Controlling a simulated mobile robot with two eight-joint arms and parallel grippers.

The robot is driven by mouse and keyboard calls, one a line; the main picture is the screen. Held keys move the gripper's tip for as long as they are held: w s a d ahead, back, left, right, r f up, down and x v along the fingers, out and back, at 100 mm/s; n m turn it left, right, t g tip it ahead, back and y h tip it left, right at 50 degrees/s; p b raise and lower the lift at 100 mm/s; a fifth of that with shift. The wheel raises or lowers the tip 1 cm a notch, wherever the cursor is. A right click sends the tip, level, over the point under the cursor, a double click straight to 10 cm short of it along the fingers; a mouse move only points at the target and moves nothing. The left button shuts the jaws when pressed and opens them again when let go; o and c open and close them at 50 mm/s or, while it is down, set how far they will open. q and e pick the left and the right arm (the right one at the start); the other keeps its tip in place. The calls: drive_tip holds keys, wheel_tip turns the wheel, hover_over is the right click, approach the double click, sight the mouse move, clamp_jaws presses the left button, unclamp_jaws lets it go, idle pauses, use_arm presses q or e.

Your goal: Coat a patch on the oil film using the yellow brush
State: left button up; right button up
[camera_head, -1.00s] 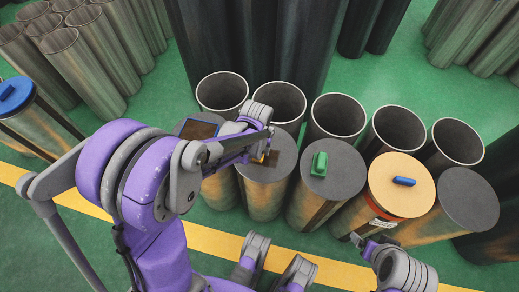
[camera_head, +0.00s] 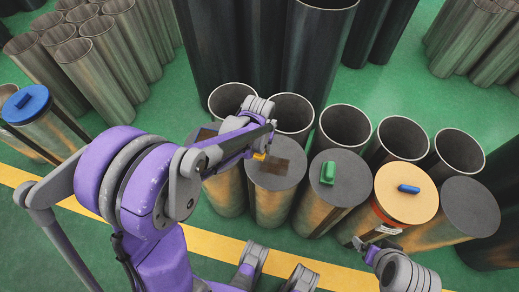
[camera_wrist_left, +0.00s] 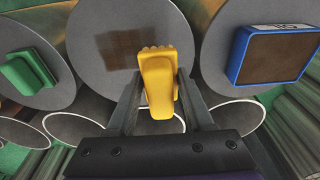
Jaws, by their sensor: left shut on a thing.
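My left gripper (camera_wrist_left: 158,95) is shut on the yellow brush (camera_wrist_left: 158,80). In the head view the yellow brush (camera_head: 260,156) shows just beyond the fingers, over a grey cylinder top (camera_head: 290,180). A dark brown patch (camera_head: 281,166) lies on that top, beside the brush; the left wrist view shows it too (camera_wrist_left: 115,50). Whether the brush touches the top is unclear. A blue-framed pad with a brown face (camera_wrist_left: 275,58) sits on the neighbouring cylinder; my arm mostly hides it in the head view. My right gripper (camera_head: 364,247) is low at the right; its opening is unclear.
A green brush-like block (camera_head: 327,172) stands on the cylinder to the right. A blue block (camera_head: 408,188) lies on an orange top (camera_head: 404,206). Open tubes (camera_head: 345,127) stand in a row behind. A blue-lidded cylinder (camera_head: 27,103) is at far left.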

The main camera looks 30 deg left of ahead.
use_arm(q)
drive_tip(key=shift+r+p, duration=0.5)
drive_tip(key=shift+r, duration=0.55)
